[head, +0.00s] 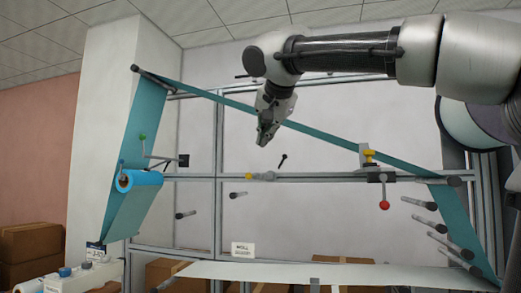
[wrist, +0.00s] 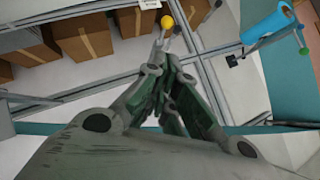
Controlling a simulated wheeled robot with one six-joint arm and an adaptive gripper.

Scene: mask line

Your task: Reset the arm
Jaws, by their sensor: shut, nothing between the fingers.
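My arm comes in from the upper right in the head view. My gripper (head: 265,137) hangs from it, pointing down in front of the teal web's upper run, above the horizontal rail. In the wrist view my gripper (wrist: 166,95) has its fingers together, with nothing between them. A yellow-ended part (head: 261,176) on the rail lies below the gripper, apart from it. Its yellow knob shows beyond the fingertips in the wrist view (wrist: 167,21).
A metal frame with a teal web (head: 142,112) fills the middle. A blue roll (head: 139,180) is at left. A red-knobbed lever (head: 384,204) hangs from the rail at right. Pegs stick out below. Cardboard boxes (head: 32,240) stand at lower left. The space around the gripper looks free.

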